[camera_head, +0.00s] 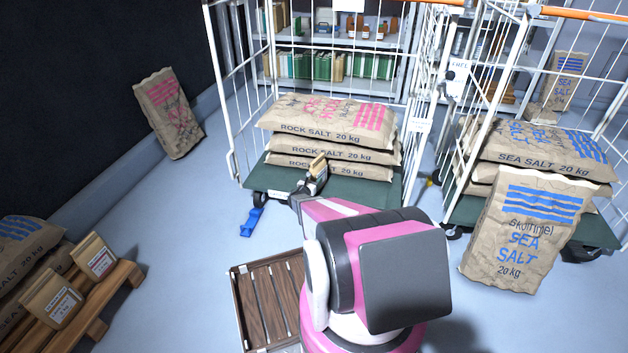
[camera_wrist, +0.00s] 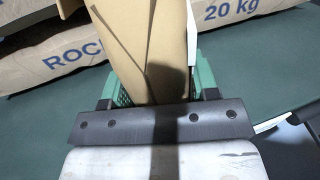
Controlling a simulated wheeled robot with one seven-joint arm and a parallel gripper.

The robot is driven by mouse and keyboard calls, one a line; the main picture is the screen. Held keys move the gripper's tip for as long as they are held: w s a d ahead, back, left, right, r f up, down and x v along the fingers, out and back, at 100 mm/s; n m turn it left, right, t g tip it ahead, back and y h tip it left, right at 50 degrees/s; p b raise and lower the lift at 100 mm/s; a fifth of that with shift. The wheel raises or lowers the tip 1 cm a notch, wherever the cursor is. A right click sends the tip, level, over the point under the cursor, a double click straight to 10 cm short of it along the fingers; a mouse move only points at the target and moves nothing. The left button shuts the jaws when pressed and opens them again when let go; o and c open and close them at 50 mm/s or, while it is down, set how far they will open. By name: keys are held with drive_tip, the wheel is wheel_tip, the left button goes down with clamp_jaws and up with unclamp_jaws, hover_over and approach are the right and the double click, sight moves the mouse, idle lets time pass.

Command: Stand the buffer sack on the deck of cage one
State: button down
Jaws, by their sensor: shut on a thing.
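My gripper (camera_head: 313,184) is shut on a small tan paper sack, which I take to be the buffer sack (camera_head: 319,160). In the wrist view the sack (camera_wrist: 150,40) rises between the green-padded fingers (camera_wrist: 157,86). The left cage (camera_head: 232,95) has a green deck (camera_head: 385,192) with several rock salt sacks (camera_head: 325,130) stacked on it. The held sack is at the front of this stack, over the deck's front part. Its lower end is hidden by the gripper, so I cannot tell whether it touches the deck. No cage number is readable.
A right cage (camera_head: 495,75) holds sea salt sacks (camera_head: 540,150), with another sack (camera_head: 525,230) leaning at its front. A blue strap (camera_head: 252,222) and a wooden slatted crate (camera_head: 262,305) lie on the floor. Two small bags (camera_head: 50,297) (camera_head: 93,254) stand on a left pallet (camera_head: 120,285).

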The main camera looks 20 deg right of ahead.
drive_tip(key=shift+c, duration=1.7)
unclamp_jaws()
drive_tip(key=shift+f, duration=0.1)
